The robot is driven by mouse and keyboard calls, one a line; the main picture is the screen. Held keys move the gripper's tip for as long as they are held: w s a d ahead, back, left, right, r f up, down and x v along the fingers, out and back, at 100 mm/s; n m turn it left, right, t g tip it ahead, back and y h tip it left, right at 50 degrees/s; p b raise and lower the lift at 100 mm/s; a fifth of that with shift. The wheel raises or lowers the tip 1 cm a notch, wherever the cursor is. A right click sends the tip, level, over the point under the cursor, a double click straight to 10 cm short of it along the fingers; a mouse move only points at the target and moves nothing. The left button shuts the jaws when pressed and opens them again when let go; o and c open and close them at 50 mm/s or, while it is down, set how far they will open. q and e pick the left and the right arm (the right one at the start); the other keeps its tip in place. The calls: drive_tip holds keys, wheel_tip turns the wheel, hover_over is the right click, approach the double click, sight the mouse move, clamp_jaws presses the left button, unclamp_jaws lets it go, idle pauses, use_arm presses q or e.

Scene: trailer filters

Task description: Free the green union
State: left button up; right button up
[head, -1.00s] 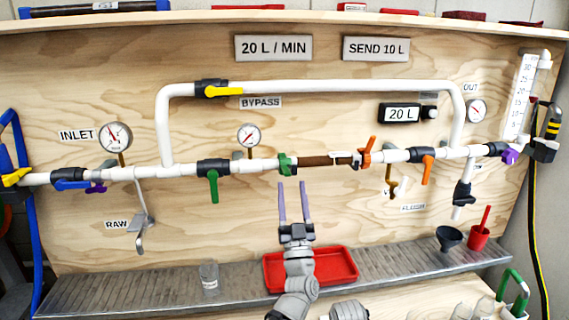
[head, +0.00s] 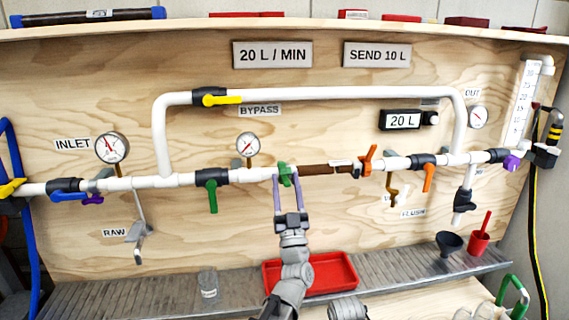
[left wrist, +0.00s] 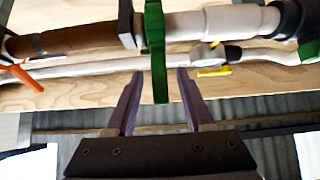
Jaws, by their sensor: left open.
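The green union (head: 285,175) sits on the white pipe at the left end of the brown filter section (head: 327,169). It also shows in the left wrist view as a green collar with a wing (left wrist: 154,50) pointing toward me. My left gripper (head: 287,182) is open, its two purple fingers pointing up at the union. In the left wrist view the fingertips (left wrist: 160,74) lie on either side of the wing's lower end; I cannot tell whether they touch it. An orange union (head: 367,160) is at the filter's right end. My right gripper is not clearly visible.
A red tray (head: 340,273) stands on the grey ledge below the filter. A green-handled valve (head: 212,195) hangs left of the union and an orange-handled valve (head: 428,176) to its right. A clear jar (head: 208,285) is on the ledge.

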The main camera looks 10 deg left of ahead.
sight(286, 179)
use_arm(q)
drive_tip(key=p+x, duration=0.2)
drive_tip(key=x, duration=0.2)
drive_tip(key=shift+f, duration=0.1)
drive_tip(key=shift+s, duration=0.1)
clamp_jaws()
idle(1.2)
